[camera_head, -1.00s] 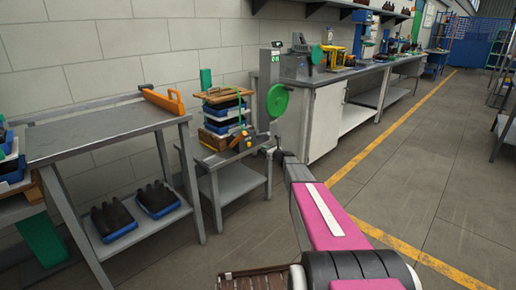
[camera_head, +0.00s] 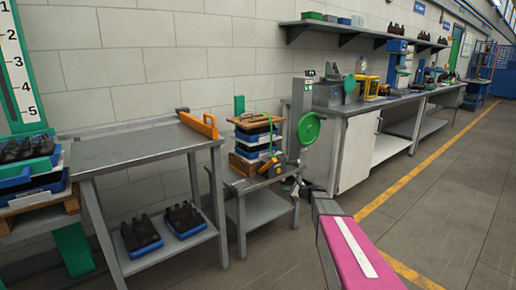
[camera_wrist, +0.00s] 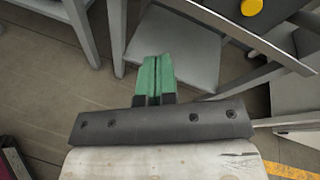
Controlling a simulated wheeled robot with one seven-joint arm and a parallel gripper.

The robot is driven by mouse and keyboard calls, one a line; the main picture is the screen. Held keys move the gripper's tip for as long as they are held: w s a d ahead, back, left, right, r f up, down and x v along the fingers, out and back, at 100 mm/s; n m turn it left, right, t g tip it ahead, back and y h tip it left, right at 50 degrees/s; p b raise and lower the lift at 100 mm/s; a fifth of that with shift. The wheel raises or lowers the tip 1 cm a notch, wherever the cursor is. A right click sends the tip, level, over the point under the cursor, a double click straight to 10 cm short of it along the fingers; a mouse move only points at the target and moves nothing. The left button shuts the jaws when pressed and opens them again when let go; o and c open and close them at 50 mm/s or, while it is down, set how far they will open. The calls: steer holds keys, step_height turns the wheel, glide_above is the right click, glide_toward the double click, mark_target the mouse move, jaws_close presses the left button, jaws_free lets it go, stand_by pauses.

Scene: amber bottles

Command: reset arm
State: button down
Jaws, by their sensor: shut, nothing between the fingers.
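My gripper shows in the wrist view (camera_wrist: 155,80) with its two green fingers pressed together and nothing between them. In the head view my pink arm reaches up from the bottom right, and its dark far end (camera_head: 308,189) is beside the small grey stand (camera_head: 262,208). The fingers cannot be made out there. In the wrist view the fingers are above the floor and a grey lower shelf (camera_wrist: 178,48), with no visible contact.
Open floor (camera_head: 430,200) lies right.

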steer(key=s+a+f+n+g+h, duration=0.1)
steer(key=s+a+n+g, duration=0.1)
steer(key=s+n, duration=0.35)
steer(key=s+a+f+n+g+h, duration=0.1)
steer(key=s+a+n+g, duration=0.2)
steer(key=s, duration=0.6)
steer(key=s+d+n+g+h, duration=0.2)
steer(key=s+n+h, duration=0.2)
steer(key=s, duration=0.7)
steer(key=s+d+f+n+g+h, duration=0.1)
steer(key=s+d+n+g+h, duration=0.1)
steer(key=s+n, duration=0.6)
steer(key=s+g+h, duration=0.1)
steer(key=s+h, duration=0.1)
steer(key=s, duration=0.2)
steer(key=shift+d+n+h, duration=0.3)
steer(key=shift+d+n, duration=0.05)
steer(key=shift+d, duration=0.05)
steer(key=shift+f, duration=0.1)
